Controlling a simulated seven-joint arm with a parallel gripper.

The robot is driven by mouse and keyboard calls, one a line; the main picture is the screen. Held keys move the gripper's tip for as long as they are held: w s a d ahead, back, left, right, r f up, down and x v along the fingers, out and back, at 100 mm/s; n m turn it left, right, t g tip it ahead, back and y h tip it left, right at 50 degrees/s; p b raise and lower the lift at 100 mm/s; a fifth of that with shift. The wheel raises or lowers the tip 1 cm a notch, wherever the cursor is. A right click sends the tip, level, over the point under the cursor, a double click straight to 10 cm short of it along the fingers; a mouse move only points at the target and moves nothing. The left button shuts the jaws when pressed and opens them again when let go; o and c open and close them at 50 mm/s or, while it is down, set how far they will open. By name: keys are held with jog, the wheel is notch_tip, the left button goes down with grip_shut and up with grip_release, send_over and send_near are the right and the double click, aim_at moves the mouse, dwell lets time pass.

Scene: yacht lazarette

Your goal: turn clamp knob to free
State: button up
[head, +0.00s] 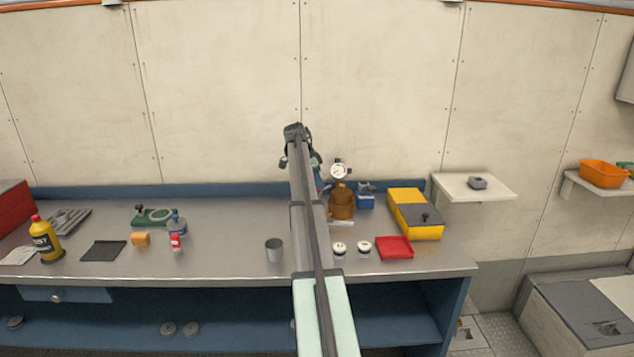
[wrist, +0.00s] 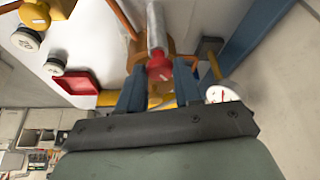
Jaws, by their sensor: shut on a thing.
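The clamp knob (wrist: 160,70) is a red knob on the end of a grey metal cylinder (wrist: 156,28), seen in the wrist view. My gripper (wrist: 160,66) has one blue finger on each side of the knob and is shut on it. A round white gauge (head: 338,170) is above the fixture, and right of my fingers in the wrist view (wrist: 222,92). In the head view my arm hides the knob.
A blue block (head: 366,196) and a yellow box with a grey top (head: 416,216) stand right of the fixture. A red tray (head: 395,247), two white-topped round parts (head: 364,245) and a grey cup (head: 273,250) are in front. The back wall is close behind.

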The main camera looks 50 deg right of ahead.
jog(key=c, duration=0.4)
jog(key=n, duration=0.1)
jog(key=n+t, duration=0.1)
jog(key=n, duration=0.3)
jog(key=shift+s+a+t+h, duration=0.1)
jog(key=shift+s+t+h, duration=0.2)
jog(key=shift+t+h, duration=0.1)
jog(key=n+t, duration=0.2)
jog(key=n, duration=0.3)
jog(key=shift+s, duration=0.1)
jog(key=shift+n+y, duration=0.3)
jog(key=o, duration=1)
